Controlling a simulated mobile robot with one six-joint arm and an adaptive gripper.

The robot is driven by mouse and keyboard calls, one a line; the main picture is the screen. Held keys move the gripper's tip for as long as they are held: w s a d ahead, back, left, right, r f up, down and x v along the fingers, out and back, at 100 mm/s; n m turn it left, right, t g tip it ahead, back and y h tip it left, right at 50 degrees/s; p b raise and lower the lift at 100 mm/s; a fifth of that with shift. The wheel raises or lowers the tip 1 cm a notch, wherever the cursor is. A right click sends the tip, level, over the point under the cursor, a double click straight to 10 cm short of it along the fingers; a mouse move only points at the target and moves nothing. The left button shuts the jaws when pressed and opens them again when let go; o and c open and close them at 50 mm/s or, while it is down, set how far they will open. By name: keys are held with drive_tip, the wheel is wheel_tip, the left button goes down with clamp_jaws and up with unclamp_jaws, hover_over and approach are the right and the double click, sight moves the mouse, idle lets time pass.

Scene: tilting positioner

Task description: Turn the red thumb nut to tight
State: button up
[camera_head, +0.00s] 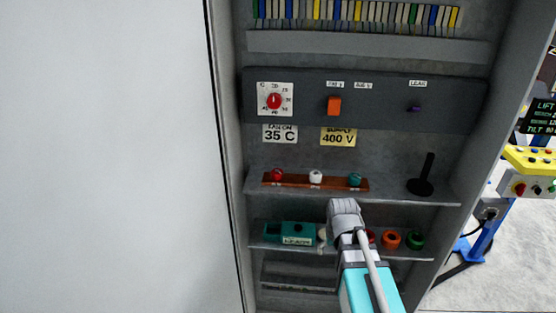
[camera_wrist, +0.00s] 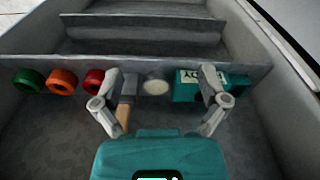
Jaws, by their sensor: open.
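A red thumb nut (camera_head: 277,175) sits at the left end of a brown bar (camera_head: 335,184) on the upper shelf in the head view. A white nut (camera_head: 316,177) is at the middle of this bar and a teal one (camera_head: 355,180) toward its right. Which way the red nut is turned is too small to tell. My gripper (camera_wrist: 160,88) is open in the wrist view, with its fingers spread apart over the lower shelf and nothing held. In the head view my wrist covers part of that shelf, below and right of the red nut, and hides the fingertips.
The lower shelf (camera_head: 269,245) holds a labelled teal box (camera_head: 289,234) and red, orange (camera_head: 390,239) and green (camera_head: 415,239) rings. A pale disc (camera_wrist: 156,87) lies between my fingers' outlines. A black upright handle (camera_head: 425,178) stands right of the bar. The cabinet's left wall (camera_head: 224,120) is close.

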drive_tip(key=w+a+r+t+p, duration=0.1)
drive_tip(key=w+a+r+p, duration=0.2)
drive_tip(key=r+p, duration=0.25)
drive_tip(key=w+a+r+n+p, duration=0.1)
drive_tip(key=w+a+r+p, duration=0.2)
drive_tip(key=r+p, duration=0.25)
drive_tip(key=w+a+r+t+p, duration=0.1)
drive_tip(key=w+a+r+p, duration=0.25)
drive_tip(key=r, duration=0.25)
drive_tip(key=n+t+y+p, duration=0.1)
drive_tip(key=p, duration=0.9)
approach(277, 171)
drive_tip(key=v, duration=0.4)
drive_tip(key=shift+d+f, duration=0.1)
drive_tip(key=shift+f, duration=0.05)
drive_tip(key=shift+f, duration=0.2)
drive_tip(key=b+x, duration=1.2)
drive_tip(key=x, duration=0.1)
drive_tip(key=shift+w+f, duration=0.15)
drive_tip(key=shift+w, duration=0.05)
drive_tip(key=shift+c, duration=0.2)
